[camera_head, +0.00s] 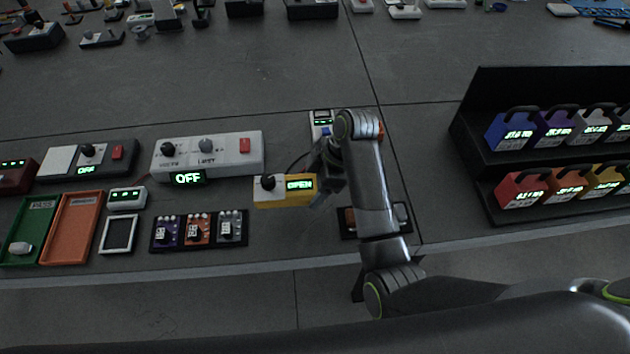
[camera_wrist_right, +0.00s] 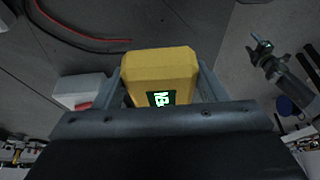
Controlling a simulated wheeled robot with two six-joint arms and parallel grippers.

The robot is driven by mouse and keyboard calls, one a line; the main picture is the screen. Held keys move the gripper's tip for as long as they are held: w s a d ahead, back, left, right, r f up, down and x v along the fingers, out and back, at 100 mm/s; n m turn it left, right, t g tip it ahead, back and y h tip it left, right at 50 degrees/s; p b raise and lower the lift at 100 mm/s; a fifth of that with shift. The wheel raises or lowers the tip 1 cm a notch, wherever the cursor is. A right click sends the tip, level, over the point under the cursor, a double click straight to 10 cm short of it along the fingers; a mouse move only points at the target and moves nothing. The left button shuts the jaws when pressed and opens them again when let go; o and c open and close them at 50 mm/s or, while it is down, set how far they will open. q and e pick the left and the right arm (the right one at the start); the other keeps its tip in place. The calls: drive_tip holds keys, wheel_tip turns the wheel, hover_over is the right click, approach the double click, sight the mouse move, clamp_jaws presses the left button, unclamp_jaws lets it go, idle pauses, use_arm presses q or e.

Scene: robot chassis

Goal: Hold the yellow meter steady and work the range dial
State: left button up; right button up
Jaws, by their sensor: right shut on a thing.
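The yellow meter (camera_head: 292,200) is in the middle of the head view, with a green display reading OPEN. A black dial (camera_head: 268,182) sits on the white panel at its left end. My right gripper (camera_head: 318,188) is shut on the meter's right part; its arm hides some of the gripper. In the right wrist view the yellow body (camera_wrist_right: 160,68) sits between both fingers, its lit display partly cut off by the gripper. I cannot tell whether the meter touches the table. My left gripper is not in the head view.
Left of the meter stands a grey-white box (camera_head: 225,155) with two knobs, a red button and an OFF display. Green (camera_head: 22,240) and orange (camera_head: 75,226) trays lie far left. A black rack (camera_head: 480,155) of coloured cases stands right.

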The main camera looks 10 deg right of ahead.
sight(312, 215)
drive_tip(key=shift+f, duration=0.1)
drive_tip(key=shift+f+b, duration=1.85)
drive_tip(key=shift+f, duration=2.7)
drive_tip(key=shift+f, duration=0.35)
drive_tip(key=shift+s+f, duration=0.1)
drive_tip(key=shift+s+d+f, duration=0.1)
drive_tip(key=shift+s+f, duration=0.05)
drive_tip(key=shift+f, duration=0.1)
drive_tip(key=o, duration=1)
drive_tip(key=shift+c, duration=0.2)
drive_tip(key=shift+o, duration=1.2)
drive_tip(key=shift+s+r, duration=0.15)
drive_tip(key=shift+r, duration=0.05)
drive_tip(key=shift+w, duration=0.35)
